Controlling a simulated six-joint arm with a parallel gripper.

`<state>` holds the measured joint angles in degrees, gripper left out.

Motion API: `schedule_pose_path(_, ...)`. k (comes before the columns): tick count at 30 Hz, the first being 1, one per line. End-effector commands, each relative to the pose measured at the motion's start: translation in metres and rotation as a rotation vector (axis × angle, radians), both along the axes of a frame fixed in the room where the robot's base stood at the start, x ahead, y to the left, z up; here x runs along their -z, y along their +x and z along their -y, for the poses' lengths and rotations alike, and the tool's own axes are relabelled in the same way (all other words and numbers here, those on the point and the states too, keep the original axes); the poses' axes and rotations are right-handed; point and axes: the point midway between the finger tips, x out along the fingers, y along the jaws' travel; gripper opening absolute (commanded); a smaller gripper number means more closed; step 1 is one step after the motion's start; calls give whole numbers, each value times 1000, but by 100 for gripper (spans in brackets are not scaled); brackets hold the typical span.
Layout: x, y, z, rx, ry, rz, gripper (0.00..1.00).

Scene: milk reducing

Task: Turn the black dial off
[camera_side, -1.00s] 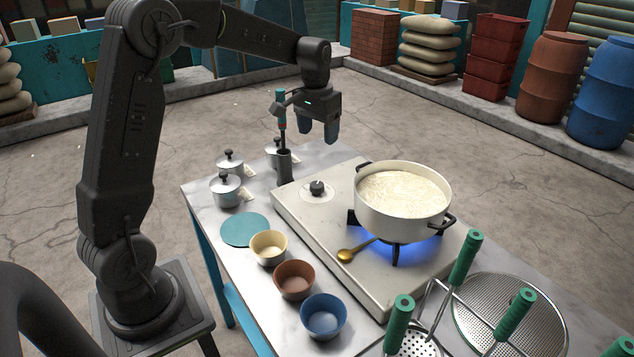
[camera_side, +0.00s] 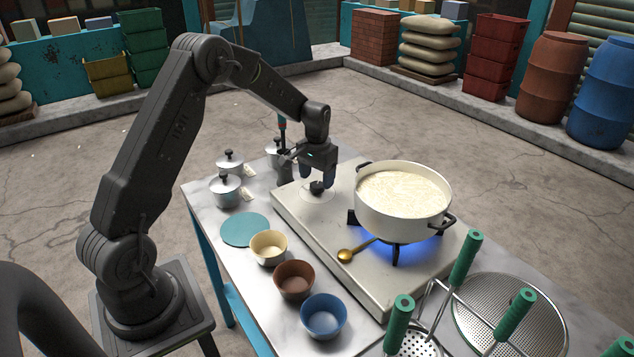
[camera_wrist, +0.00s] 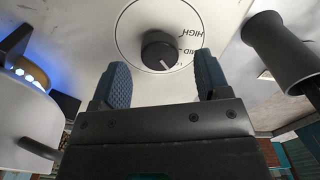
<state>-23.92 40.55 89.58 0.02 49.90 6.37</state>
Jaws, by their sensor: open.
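The black dial (camera_side: 317,187) sits on the top of the pale stove (camera_side: 290,208), left of the pot. In the wrist view the dial (camera_wrist: 160,52) shows a white pointer line toward its lower right, on a round white plate marked HIGH and partly hidden "MID". My gripper (camera_side: 320,178) is low over the dial. In the wrist view its blue fingertips (camera_wrist: 160,72) are open, one at each side of the dial's near edge, with gaps to it. Blue flame (camera_side: 397,250) burns under the white pot (camera_side: 402,223) of milk.
A grey cup holder (camera_wrist: 285,55) stands close to my gripper, at the right in the wrist view. Three small bowls, including a blue one (camera_side: 323,318), and lidded metal pots (camera_side: 225,190) stand left of the stove.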

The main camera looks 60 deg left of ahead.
Motion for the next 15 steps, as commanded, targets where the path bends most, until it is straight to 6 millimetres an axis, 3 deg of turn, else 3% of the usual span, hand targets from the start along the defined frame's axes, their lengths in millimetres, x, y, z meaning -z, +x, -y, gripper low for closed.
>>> schedule_pose_path(6, 20, 0, 0, 0, 0, 0, 69)
schedule_pose_path(15, 22, 0, 0, 0, 0, 1, 69)
